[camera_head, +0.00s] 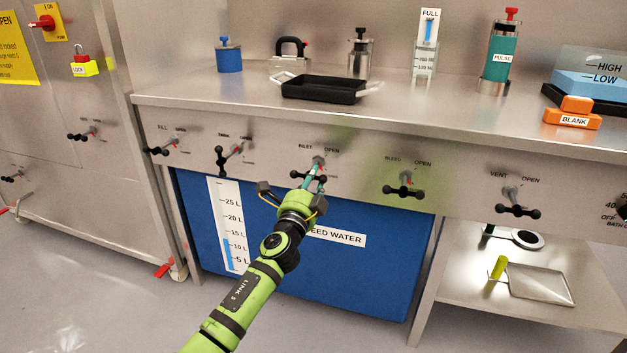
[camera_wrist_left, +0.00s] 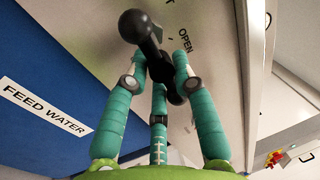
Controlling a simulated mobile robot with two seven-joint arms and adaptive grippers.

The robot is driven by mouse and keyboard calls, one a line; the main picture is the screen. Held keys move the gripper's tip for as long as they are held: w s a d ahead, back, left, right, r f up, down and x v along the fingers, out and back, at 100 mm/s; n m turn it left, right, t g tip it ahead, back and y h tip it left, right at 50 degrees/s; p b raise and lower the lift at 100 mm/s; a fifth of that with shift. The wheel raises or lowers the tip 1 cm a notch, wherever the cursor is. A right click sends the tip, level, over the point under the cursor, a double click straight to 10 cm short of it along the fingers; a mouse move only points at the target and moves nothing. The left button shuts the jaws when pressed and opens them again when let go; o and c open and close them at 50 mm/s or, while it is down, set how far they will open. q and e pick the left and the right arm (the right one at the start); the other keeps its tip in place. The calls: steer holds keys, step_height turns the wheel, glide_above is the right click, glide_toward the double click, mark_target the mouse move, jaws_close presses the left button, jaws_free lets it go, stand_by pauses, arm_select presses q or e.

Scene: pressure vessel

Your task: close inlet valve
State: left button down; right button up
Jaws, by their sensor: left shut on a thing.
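The inlet valve (camera_head: 319,161) is on the steel front panel under the counter, beneath the labels INLET and OPEN. Its black ball-ended handle shows partly behind my gripper. My left gripper (camera_head: 311,183) reaches up to it from below and is shut on the handle. In the left wrist view the teal fingers close around the middle of the black handle (camera_wrist_left: 146,32), with one ball end standing out beyond them. The handle's far end is partly hidden by the fingers. My right gripper is in neither view.
The bleed valve (camera_head: 404,187) is to the right and the vent valve (camera_head: 515,205) further right. Two more valves are to the left. A blue feed water tank (camera_head: 370,278) stands below. The counter (camera_head: 400,118) above holds a black tray (camera_head: 322,91) and several vessels.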

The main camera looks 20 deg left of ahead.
arm_select(q)
steer(key=shift+d+r, duration=0.15)
steer(key=shift+r, duration=0.35)
steer(key=c, duration=1.1)
jaws_free()
steer(key=shift+d, duration=0.1)
steer(key=shift+f, duration=0.1)
steer(key=shift+f, duration=0.15)
steer(key=s+f, duration=0.2)
steer(key=s, duration=0.9)
steer(key=shift+s+a+f, duration=0.15)
steer(key=shift+s+a, duration=0.15)
steer(key=shift+s, duration=0.05)
